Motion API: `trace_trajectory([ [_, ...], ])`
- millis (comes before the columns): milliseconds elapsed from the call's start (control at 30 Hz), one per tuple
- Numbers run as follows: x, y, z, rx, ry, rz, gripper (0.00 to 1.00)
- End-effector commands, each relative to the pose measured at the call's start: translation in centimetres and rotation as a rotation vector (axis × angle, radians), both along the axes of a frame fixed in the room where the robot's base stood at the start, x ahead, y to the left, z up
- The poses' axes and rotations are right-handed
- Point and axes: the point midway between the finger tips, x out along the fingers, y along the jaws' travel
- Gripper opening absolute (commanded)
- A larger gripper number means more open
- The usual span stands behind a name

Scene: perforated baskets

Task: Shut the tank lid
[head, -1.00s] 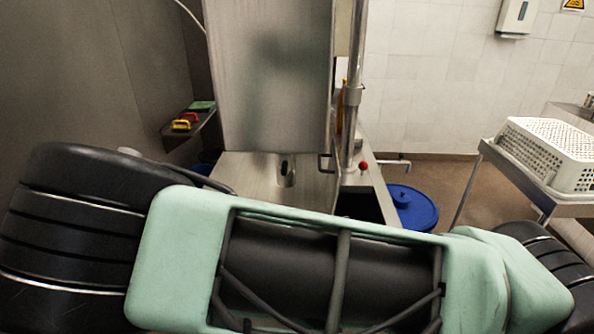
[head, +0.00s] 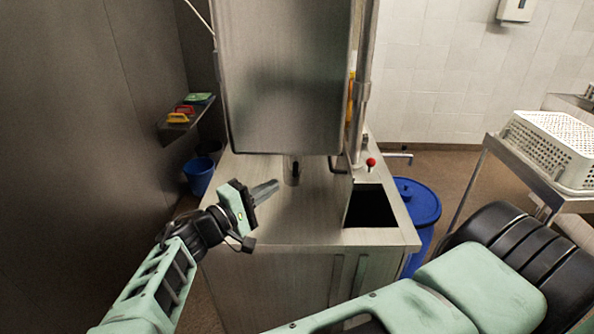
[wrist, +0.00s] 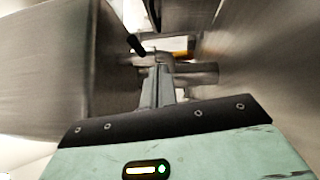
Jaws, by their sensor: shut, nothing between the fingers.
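The steel tank (head: 270,262) stands in the middle of the head view. Its lid, a large steel panel (head: 285,80), stands raised and upright above the tank top. A small bracket-like handle (head: 338,166) shows by the panel's lower right corner. My gripper (head: 268,190) is shut and empty above the left part of the tank top, below and in front of the panel's lower edge, apart from it in the head view. In the wrist view its closed fingers (wrist: 157,90) point toward a pipe fitting (wrist: 185,74) and a small black knob (wrist: 137,44) between large steel surfaces.
A short steel spout (head: 292,172) is just beyond my fingertips. A vertical pipe (head: 362,90) and red-knobbed lever (head: 371,163) stand right of the panel. A dark opening (head: 371,206) is in the top. A blue bin (head: 418,203) and basket cart (head: 553,148) are at right.

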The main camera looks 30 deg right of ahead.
Motion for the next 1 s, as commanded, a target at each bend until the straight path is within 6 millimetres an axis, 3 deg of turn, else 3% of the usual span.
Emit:
trace_trajectory([
  [167,0.3,-2.4,0.6,-0.002,0.0,-0.005,0.0],
  [533,1.6,-9.8,1.3,-0.001,0.002,-0.006,0.0],
  [800,-0.3,-12.3,1.5,0.0,0.003,-0.002,0.0],
  [1000,-0.6,-12.8,1.3,0.003,0.002,-0.001,0.0],
])
